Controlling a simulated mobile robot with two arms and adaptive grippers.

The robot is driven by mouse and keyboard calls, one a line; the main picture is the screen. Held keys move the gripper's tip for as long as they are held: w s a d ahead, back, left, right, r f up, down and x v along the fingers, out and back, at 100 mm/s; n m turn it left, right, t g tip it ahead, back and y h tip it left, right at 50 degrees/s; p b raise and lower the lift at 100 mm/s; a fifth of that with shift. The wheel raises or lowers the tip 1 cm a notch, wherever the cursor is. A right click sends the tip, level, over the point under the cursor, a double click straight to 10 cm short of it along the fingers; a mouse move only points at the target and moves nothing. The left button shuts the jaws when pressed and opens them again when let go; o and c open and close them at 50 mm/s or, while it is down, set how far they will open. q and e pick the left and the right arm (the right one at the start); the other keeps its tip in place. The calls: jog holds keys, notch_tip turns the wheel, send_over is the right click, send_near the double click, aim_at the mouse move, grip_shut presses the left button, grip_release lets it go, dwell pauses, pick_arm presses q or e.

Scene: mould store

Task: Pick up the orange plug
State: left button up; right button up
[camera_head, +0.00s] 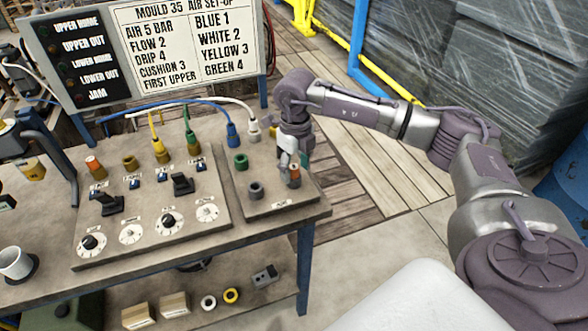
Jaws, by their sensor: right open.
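An orange plug (294,176) with a grey lower part stands upright on the small right-hand plate (275,206) of the bench panel. My right gripper (292,162) is open just above and behind it, pointing down with its fingers close to the plug's top. I cannot tell whether they touch it. Another orange-topped fitting (94,166) stands at the left of the main panel. My left gripper is not in view.
Beside the plug stand a dark grey ring (256,190) and a green fitting (241,161). Blue (232,130), white, green and yellow hosed plugs stand behind. The main panel (150,215) carries levers and dials. A white cup (15,262) stands at left. A sign (150,50) rises behind.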

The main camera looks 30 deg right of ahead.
grip_shut()
dwell(0.3)
